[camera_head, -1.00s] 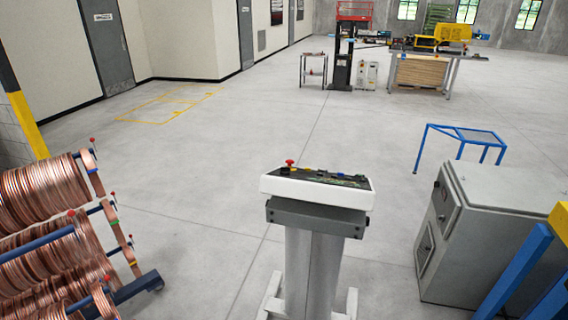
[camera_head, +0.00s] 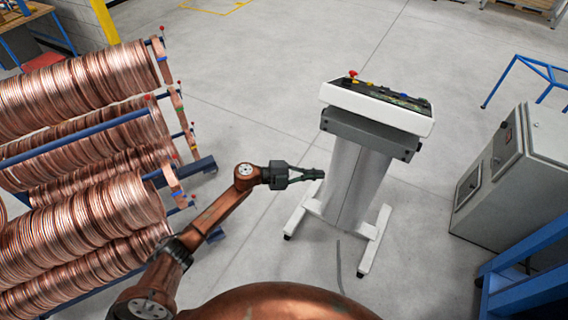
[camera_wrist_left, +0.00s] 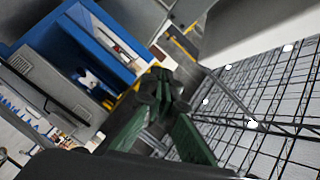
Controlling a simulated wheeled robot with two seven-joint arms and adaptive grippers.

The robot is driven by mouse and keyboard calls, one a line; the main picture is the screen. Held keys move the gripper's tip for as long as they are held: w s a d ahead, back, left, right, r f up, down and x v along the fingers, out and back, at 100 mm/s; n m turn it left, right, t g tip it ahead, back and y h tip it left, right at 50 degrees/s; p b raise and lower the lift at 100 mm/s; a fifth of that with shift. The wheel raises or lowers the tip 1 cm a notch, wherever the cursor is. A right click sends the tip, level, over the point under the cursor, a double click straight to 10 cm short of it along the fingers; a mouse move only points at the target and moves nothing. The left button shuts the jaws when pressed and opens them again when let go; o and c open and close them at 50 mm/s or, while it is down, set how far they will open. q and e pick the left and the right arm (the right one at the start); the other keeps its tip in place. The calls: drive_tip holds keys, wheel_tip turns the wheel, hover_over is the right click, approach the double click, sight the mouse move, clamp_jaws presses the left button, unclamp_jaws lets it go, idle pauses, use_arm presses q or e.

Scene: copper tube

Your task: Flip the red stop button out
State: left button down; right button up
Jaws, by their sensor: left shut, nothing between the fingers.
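The red stop button (camera_head: 352,74) sits at the left back corner of the sloped black panel on a white control console (camera_head: 375,108). The console stands on a grey pedestal with white feet. My left gripper (camera_head: 318,174) is shut and empty, left of the pedestal, lower than the panel and apart from the button. In the left wrist view the closed fingers (camera_wrist_left: 163,90) show with nothing between them, and the button cannot be made out there. My right gripper is not in view.
Racks of copper coils (camera_head: 90,150) fill the left side, close to my left arm. A grey cabinet (camera_head: 515,180) and a blue frame (camera_head: 530,270) stand at the right. The floor behind the console is clear.

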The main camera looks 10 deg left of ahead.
use_arm(q)
drive_tip(key=s+d+r+m+g+y+p, duration=0.35)
drive_tip(key=s+r+m+g+y, duration=0.25)
drive_tip(key=s+r+m, duration=0.55)
drive_tip(key=w+a+r+n+t+y+p, duration=0.1)
drive_tip(key=w+a+r+t+y, duration=0.3)
drive_tip(key=a+r+y, duration=0.5)
drive_tip(key=a+r, duration=0.2)
drive_tip(key=a, duration=0.1)
drive_tip(key=shift+a+t, duration=0.25)
drive_tip(key=shift+t, duration=0.05)
